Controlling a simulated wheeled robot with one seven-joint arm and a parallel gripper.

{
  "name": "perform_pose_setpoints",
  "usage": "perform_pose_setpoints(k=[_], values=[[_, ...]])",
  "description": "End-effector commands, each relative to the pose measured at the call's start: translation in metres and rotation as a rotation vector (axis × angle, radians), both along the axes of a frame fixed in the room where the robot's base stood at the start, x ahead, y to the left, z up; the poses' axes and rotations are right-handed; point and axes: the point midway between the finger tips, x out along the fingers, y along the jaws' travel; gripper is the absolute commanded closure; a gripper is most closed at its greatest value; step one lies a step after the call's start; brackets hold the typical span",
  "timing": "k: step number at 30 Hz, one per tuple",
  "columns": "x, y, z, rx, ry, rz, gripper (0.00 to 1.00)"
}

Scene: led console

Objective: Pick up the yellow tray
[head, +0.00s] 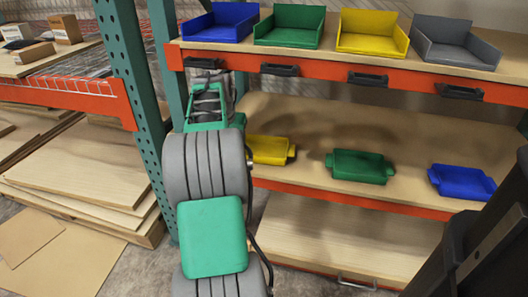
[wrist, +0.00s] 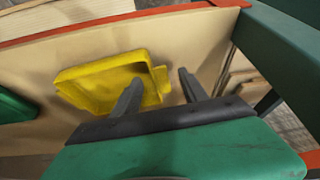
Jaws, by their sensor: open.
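The yellow tray (head: 270,150) lies on the middle shelf, its left part hidden behind my arm in the head view. In the wrist view the yellow tray (wrist: 95,85) lies left of centre, with its raised handle end towards my fingers. My gripper (wrist: 161,77) is open and empty. Its left finger overlaps the tray's right part in the picture, and its right finger is over bare shelf to the right of the tray. I cannot tell the height gap or any contact. The fingers are not clear in the head view.
On the same shelf stand a green tray (head: 360,166) and a blue tray (head: 461,182). Blue, green, yellow (head: 372,32) and grey bins stand on the upper shelf, above black handles on its orange beam. A green rack post (head: 135,90) rises left of my arm.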

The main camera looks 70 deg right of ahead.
Motion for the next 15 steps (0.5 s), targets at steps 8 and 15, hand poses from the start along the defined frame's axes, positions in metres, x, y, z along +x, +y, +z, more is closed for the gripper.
perform_pose_setpoints(k=[8,15], values=[[0.005,-0.022,-0.030,0.001,0.000,0.000,0.49],[0.005,-0.022,-0.029,0.001,0.000,0.000,0.53]])
